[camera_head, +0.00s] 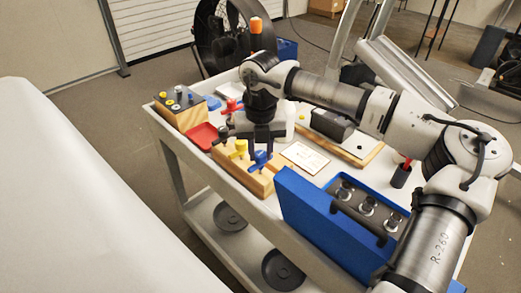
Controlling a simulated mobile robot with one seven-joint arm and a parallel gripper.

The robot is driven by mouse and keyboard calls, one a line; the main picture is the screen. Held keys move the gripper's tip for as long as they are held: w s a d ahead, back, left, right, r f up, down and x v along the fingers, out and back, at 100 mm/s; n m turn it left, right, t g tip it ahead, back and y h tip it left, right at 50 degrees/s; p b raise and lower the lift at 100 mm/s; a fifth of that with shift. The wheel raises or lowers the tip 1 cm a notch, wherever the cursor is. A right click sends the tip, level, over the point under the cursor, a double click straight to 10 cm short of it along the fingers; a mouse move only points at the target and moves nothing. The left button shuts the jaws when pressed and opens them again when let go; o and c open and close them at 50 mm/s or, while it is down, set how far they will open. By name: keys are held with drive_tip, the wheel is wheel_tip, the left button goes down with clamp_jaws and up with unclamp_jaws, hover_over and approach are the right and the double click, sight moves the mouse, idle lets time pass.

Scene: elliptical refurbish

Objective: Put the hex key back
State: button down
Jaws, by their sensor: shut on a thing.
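My gripper (264,132) is above the wooden block (267,188) on the cart, pointing down. It is shut on what appears to be a hex key, mostly hidden by the dark fingers. I cannot make out its handle colour or whether its tip touches the block. T-handled keys stand in the block: a black one (222,134), a yellow one (238,148) and a blue one (260,158). A red handle (231,105) shows just behind and left of my gripper; what it rests on is hidden.
A blue case (305,215) with metal fittings stands right of the block. A red tray (201,136) and another wooden block (181,117) with small parts are left. Behind are a white card (305,158) and a board with a dark device (331,125). A large fan (215,35) stands beyond.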

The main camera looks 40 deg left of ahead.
drive_tip(key=shift+f, duration=0.2)
drive_tip(key=c, duration=1)
unclamp_jaws()
drive_tip(key=shift+c, duration=0.2)
drive_tip(key=shift+r, duration=0.1)
wheel_tip(320, 180, up, 14)
drive_tip(key=b, duration=0.1)
drive_tip(key=shift+b, duration=0.3)
drive_tip(key=shift+f, duration=0.2)
